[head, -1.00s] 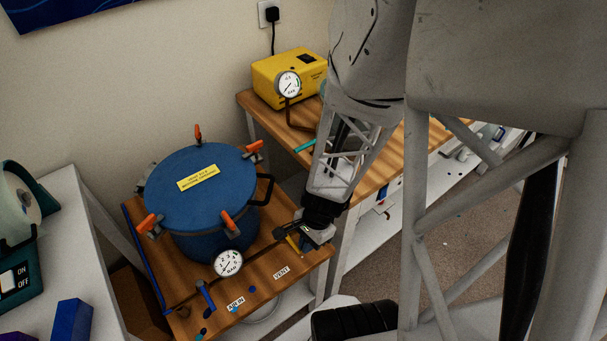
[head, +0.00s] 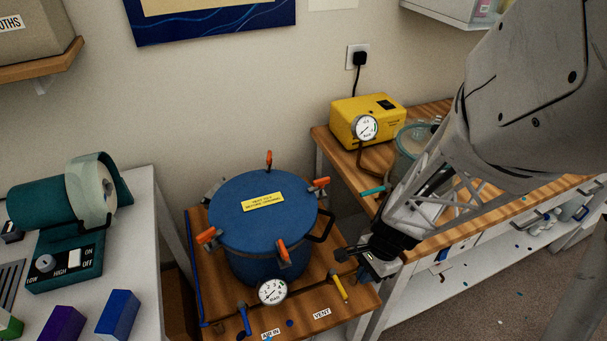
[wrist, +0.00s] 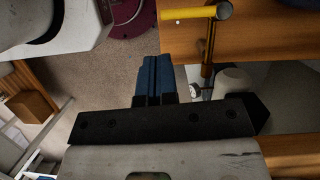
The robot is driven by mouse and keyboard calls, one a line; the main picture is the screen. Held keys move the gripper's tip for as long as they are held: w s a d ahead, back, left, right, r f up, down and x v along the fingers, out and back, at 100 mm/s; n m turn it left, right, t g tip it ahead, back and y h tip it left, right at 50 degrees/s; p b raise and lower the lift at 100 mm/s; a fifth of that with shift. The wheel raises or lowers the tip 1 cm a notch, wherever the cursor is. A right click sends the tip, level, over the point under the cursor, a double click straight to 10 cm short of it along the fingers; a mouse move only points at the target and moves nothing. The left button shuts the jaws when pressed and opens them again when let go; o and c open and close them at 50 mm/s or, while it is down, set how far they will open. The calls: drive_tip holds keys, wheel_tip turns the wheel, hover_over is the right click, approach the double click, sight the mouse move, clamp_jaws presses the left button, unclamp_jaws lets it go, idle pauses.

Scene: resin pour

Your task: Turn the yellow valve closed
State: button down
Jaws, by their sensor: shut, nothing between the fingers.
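The yellow valve (head: 339,287) is a short lever on the wooden bench top, right of the blue pressure pot (head: 262,228) and above the VENT label (head: 322,314). In the head view it points down and slightly right. My gripper (head: 346,254) is just above and behind it in the picture, apart from the lever. In the wrist view the yellow lever (wrist: 190,14) lies level at the top, beyond and right of my gripper (wrist: 157,62). The blue fingers are together with nothing between them. A brown pipe runs by the lever.
A blue lever (head: 244,318) stands by the AIR IN label (head: 270,334). A dial gauge (head: 272,292) and black handle (head: 322,226) stick out from the pot. The yellow pump (head: 368,120) sits on the bench behind. Open floor shows at right.

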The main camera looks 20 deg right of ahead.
drive_tip(key=shift+v, duration=1.55)
drive_tip(key=shift+r, duration=0.1)
drive_tip(key=a+r+n+t+h, duration=0.1)
drive_tip(key=a+r+n, duration=0.3)
drive_tip(key=r, duration=0.4)
drive_tip(key=w+a+r+n+t+h, duration=0.1)
drive_tip(key=a+r+n, duration=0.3)
drive_tip(key=r+n, duration=0.3)
drive_tip(key=w+a+r+n+h, duration=0.1)
drive_tip(key=a+r+n, duration=0.3)
drive_tip(key=r, duration=0.6)
drive_tip(key=shift+a+n+t+h, duration=0.15)
drive_tip(key=shift+n+t+h, duration=0.2)
drive_tip(key=shift+n, duration=0.55)
